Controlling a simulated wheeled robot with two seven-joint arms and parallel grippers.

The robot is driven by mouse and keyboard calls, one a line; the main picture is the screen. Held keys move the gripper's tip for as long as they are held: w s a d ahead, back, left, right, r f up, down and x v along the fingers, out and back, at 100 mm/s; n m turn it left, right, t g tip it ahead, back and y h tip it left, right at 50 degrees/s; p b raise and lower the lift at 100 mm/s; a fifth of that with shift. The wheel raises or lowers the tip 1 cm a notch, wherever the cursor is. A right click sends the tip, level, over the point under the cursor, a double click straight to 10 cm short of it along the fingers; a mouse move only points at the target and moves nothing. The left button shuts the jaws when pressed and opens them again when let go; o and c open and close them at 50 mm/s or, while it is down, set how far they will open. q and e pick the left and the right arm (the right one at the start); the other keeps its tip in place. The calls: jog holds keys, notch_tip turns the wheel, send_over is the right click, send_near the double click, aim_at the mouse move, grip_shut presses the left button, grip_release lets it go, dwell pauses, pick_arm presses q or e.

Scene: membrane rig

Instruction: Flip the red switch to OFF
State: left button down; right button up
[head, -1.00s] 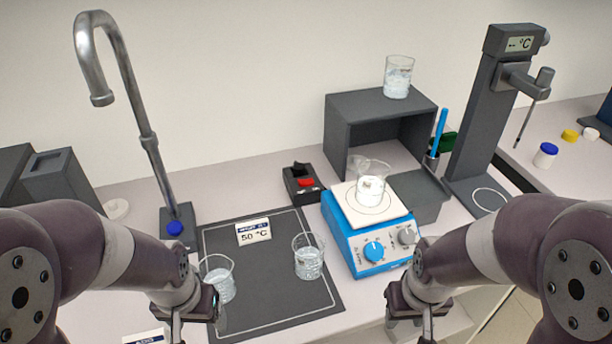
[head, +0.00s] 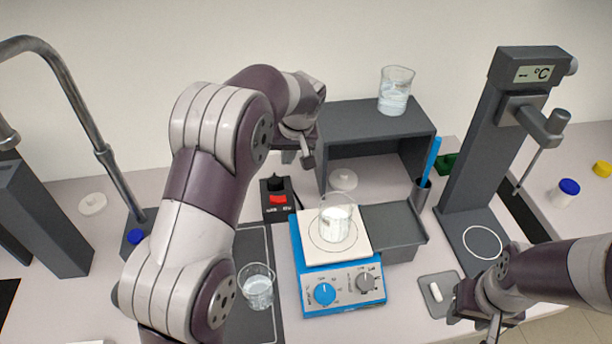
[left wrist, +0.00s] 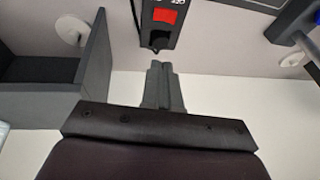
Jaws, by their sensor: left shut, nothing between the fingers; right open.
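The red switch (head: 278,198) sits on a small black box (head: 268,213) on the bench, left of the blue hotplate. In the left wrist view the red switch (left wrist: 165,16) shows near the top, with a black knob-like part (left wrist: 158,42) just below it. My left gripper (left wrist: 160,68) is shut and empty, its fingertips just short of the box's black knob end in that view. In the head view my left gripper (head: 308,160) is above and behind the box, partly hidden by its wrist. My right gripper (head: 490,328) is open at the lower right, far from the switch.
The blue hotplate (head: 312,293) carries a beaker (head: 335,222). A dark shelf (head: 350,125) with a beaker (head: 396,90) on top stands close right of my left gripper. Another beaker (head: 257,288) stands on the dark mat. A tap (head: 85,125) rises at the left.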

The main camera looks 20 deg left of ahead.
pick_arm(q)
jog(key=p, duration=0.4)
send_near(270, 196)
jog(key=x, duration=0.5)
jog(key=shift+w+f, duration=0.2)
jog(key=shift+w, duration=0.2)
jog(key=shift+s+a+f, duration=0.15)
jog(key=shift+a+f, duration=0.05)
jog(key=shift+f, duration=0.15)
pick_arm(e)
jog(key=r, duration=0.4)
jog(key=shift+s+a+r, duration=0.25)
jog(key=shift+s+a, duration=0.15)
pick_arm(q)
jog(key=shift+s+a+f+n+h+p, duration=0.2)
jog(key=shift+a+f+n+h+p, duration=0.15)
jog(key=shift+f+h, duration=0.15)
pick_arm(e)
jog(key=shift+r, duration=0.1)
pick_arm(q)
jog(key=shift+w+d, duration=0.1)
jog(key=shift+d, duration=0.05)
